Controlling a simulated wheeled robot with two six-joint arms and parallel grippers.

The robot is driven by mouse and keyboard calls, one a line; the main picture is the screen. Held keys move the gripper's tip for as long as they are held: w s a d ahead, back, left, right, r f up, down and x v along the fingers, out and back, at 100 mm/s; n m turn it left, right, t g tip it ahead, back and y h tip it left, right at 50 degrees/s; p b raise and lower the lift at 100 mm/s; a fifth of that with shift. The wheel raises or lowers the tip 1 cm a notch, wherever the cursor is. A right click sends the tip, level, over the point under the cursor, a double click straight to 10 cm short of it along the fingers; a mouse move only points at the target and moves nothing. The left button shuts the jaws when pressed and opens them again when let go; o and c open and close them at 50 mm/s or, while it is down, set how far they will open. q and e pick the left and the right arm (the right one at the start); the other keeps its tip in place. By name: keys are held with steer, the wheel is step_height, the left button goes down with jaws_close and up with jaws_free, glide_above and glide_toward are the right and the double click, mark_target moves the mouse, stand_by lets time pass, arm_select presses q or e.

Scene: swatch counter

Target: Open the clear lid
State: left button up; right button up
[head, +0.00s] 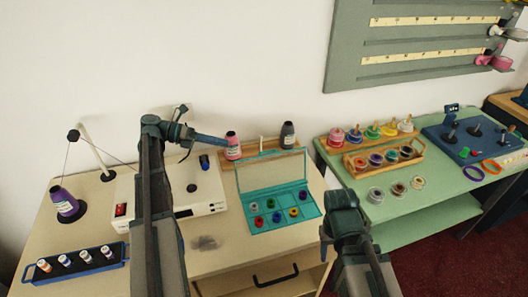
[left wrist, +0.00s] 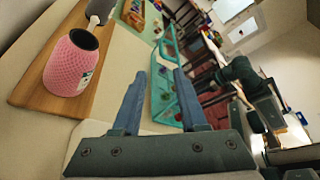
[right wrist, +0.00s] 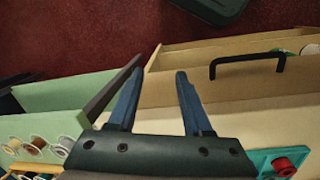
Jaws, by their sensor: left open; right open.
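The teal box (head: 283,222) stands on the beige counter with several coloured spools in its compartments. Its clear lid (head: 268,172) is raised, standing up and tilted back along the box's far side. In the left wrist view, teal framework (left wrist: 187,98) shows beyond the fingers; I cannot tell lid from box there. My left gripper (head: 226,145) is open and empty, near the lid's upper left corner, apparently apart from it. My right gripper (head: 326,248) is open and empty, right of the box near the counter's front edge. A teal corner of the box shows in the right wrist view (right wrist: 262,160).
A pink thread cone (head: 232,146) and a dark cone (head: 288,135) stand on a wooden rack behind the lid. A white machine (head: 205,205) is left of the box. A green table (head: 400,213) with spools is right. A drawer handle (head: 275,278) is in front.

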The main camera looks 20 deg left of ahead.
arm_select(q)
steer(key=b, duration=0.3)
glide_toward(271, 170)
steer(key=w+d+r, duration=0.1)
steer(key=w+d, duration=0.4)
steer(key=w, duration=0.1)
steer(key=shift+r, duration=0.3)
steer(key=shift+s, duration=0.1)
jaws_close()
stand_by(0.9)
